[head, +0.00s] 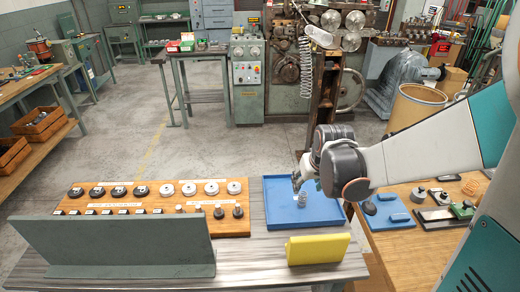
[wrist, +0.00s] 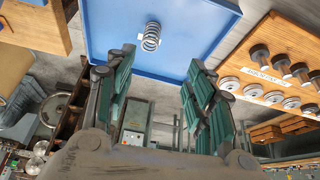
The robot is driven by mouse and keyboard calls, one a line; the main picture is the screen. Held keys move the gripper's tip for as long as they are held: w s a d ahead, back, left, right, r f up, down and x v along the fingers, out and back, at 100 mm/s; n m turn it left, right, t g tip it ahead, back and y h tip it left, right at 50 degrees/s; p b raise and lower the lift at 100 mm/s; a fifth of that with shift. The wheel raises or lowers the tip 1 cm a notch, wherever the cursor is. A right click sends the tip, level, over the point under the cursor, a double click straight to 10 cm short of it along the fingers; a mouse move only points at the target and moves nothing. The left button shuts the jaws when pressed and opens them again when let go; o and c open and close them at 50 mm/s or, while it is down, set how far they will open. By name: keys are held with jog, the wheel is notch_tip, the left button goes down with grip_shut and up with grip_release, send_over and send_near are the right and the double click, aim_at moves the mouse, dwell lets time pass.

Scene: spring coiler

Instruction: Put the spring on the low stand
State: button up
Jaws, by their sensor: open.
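The spring (head: 302,200) is a small silver coil standing in the blue tray (head: 275,217). In the wrist view the spring (wrist: 151,37) stands on the blue tray floor (wrist: 110,20), ahead of my fingertips. My gripper (head: 298,182) is just above the spring in the head view, with its fingers partly hidden by my wrist. In the wrist view my gripper (wrist: 160,62) has its two green-padded fingers wide apart with nothing between them. I cannot tell for certain which object is the low stand.
A wooden board (head: 240,226) with rows of round parts lies left of the tray. A yellow block (head: 318,249) stands in front of the tray, and a grey-green angle plate (head: 115,245) stands at the front left. A wooden bench (head: 415,245) with small parts is at right.

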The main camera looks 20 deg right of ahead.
aim_at(304, 195)
jog(key=b+x, duration=0.1)
jog(key=x, duration=0.2)
jog(key=d+x, duration=0.1)
jog(key=x, duration=0.2)
jog(key=b+x, duration=0.1)
jog(key=x, duration=0.2)
jog(key=shift+d+f+b, duration=0.15)
jog(key=shift+f+b, duration=0.15)
jog(key=shift+b, duration=0.05)
jog(key=b+x, duration=0.1)
jog(key=x, duration=0.1)
jog(key=b+x, duration=0.1)
jog(key=x, duration=0.2)
jog(key=shift+w+d, duration=0.25)
jog(key=shift+r, duration=0.1)
jog(key=shift+c, duration=0.3)
grip_shut()
